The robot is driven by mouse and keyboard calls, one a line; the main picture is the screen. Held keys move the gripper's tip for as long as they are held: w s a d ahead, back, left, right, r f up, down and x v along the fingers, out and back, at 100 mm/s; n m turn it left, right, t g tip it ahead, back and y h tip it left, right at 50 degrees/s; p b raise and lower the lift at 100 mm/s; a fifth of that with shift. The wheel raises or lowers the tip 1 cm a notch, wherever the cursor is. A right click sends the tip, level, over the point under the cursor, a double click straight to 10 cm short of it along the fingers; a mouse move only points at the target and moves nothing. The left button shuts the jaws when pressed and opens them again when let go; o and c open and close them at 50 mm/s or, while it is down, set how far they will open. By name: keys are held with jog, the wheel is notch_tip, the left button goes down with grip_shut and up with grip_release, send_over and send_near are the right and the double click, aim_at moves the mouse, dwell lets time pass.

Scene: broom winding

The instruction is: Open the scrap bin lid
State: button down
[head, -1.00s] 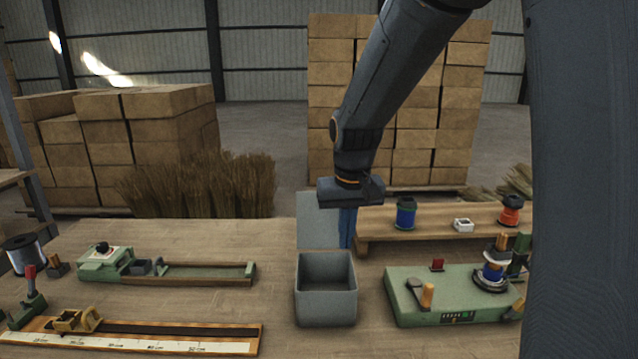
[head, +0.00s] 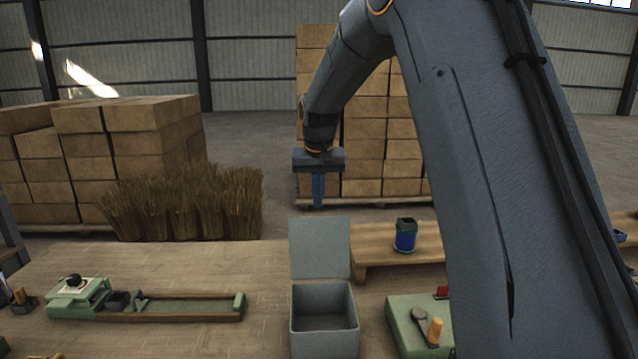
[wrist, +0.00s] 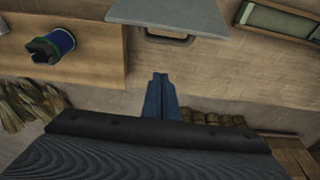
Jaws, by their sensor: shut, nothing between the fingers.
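The grey scrap bin (head: 324,340) stands on the workbench with its lid (head: 319,247) raised upright at the back edge. The bin's inside is visible and looks empty. In the wrist view the lid (wrist: 172,14) shows at the top, with a dark handle (wrist: 168,37) on its edge. My gripper (head: 318,206) points down, above and behind the raised lid, apart from it. Its blue fingers are shut together with nothing between them, and they also show in the wrist view (wrist: 160,76).
A wooden shelf (head: 390,257) with a blue spool (head: 405,235) stands right of the lid. A green fixture (head: 80,297) lies on the left, and a green machine (head: 405,318) on the right, partly hidden by my arm. Broom bristles (head: 190,205) stand behind the bench.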

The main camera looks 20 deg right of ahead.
jog(key=shift+s+a+f+p, duration=0.15)
jog(key=shift+s+f+p, duration=0.55)
jog(key=shift+s, duration=0.1)
jog(key=shift+s+a+f+p, duration=0.1)
jog(key=shift+s+f+p, duration=0.55)
jog(key=shift+s, duration=0.15)
